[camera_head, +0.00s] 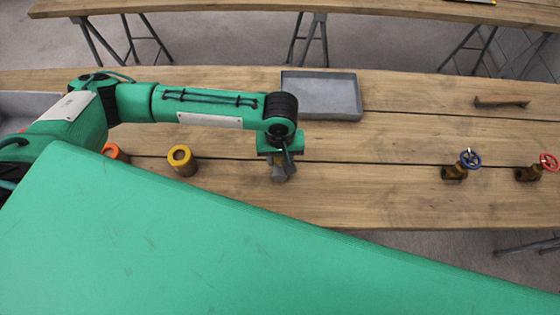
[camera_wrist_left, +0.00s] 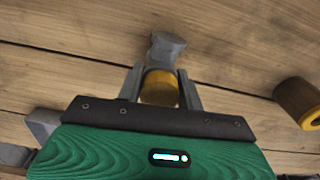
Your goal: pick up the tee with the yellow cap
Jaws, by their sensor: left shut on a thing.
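The tee (camera_wrist_left: 166,48) is grey, with a yellow cap (camera_wrist_left: 160,88) between the fingers in the left wrist view. In the head view the grey tee (camera_head: 280,174) shows just under the gripper. My left gripper (camera_wrist_left: 161,86) is shut on the tee at its yellow cap. In the head view my left gripper (camera_head: 279,160) points down at the table, and its fingers partly hide the tee. I cannot tell whether the tee touches the table. My right gripper is not in view.
A grey tray (camera_head: 320,95) lies behind the gripper on the wooden table (camera_head: 400,130). A yellow-ringed cylinder (camera_head: 182,162) and an orange-ringed one (camera_head: 116,153) stand left. A blue-wheel valve (camera_head: 455,170), a red-wheel valve (camera_head: 530,173) and a dark tool (camera_head: 500,103) are right.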

